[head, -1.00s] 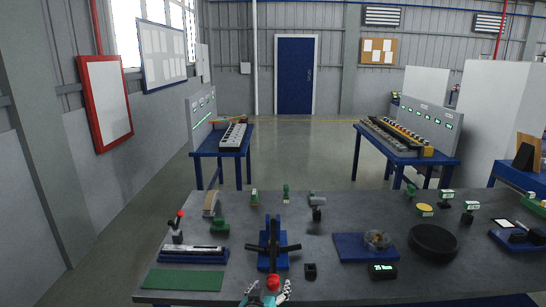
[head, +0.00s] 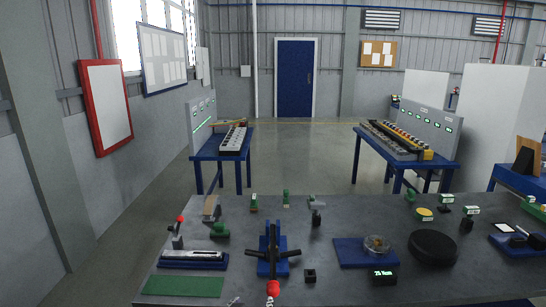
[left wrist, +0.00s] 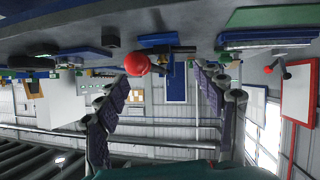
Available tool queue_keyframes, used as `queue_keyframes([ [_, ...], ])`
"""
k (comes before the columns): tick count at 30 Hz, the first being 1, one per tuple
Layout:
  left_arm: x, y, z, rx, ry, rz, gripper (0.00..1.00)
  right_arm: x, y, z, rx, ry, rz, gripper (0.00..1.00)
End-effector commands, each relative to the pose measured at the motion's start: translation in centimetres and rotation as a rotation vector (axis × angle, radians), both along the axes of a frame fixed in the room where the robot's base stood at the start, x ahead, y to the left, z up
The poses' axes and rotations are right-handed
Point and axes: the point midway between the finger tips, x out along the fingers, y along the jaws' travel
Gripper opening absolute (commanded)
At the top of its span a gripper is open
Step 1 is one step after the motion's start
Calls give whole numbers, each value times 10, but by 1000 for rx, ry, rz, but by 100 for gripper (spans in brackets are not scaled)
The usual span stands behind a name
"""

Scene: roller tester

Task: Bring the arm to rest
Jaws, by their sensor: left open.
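My left gripper (left wrist: 160,72) is open in the left wrist view, with its two dark padded fingers spread apart and nothing between their pads. In the head view only small bits at the bottom edge may belong to it. The red ball (head: 273,288) stands at the near end of the blue fixture (head: 268,268) with dark crossed handles. In the wrist view a red ball (left wrist: 137,63) shows beside the left-hand fingertip; whether they touch I cannot tell. My right gripper is in neither view.
The grey workbench (head: 330,220) carries a green mat (head: 183,286), a blue plate (head: 350,252) with a clear dish, a black round tray (head: 433,247) and a small display (head: 383,274). A black block (head: 310,275) stands right of the fixture.

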Motion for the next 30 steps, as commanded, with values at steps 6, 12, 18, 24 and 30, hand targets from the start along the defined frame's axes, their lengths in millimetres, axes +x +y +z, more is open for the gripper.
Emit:
queue_keyframes([
  [6, -77, 69, 5, 100, 185, 58, 69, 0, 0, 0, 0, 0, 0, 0],
  [12, -152, 107, -4, 156, 342, 76, 69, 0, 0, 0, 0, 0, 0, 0],
  [18, -195, 120, -12, 178, 427, 74, 69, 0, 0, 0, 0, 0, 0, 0],
  [24, -202, 122, -14, 184, 443, 72, 69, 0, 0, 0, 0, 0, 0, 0],
  [30, -202, 122, -14, 182, 441, 72, 69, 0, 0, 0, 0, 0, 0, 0],
])
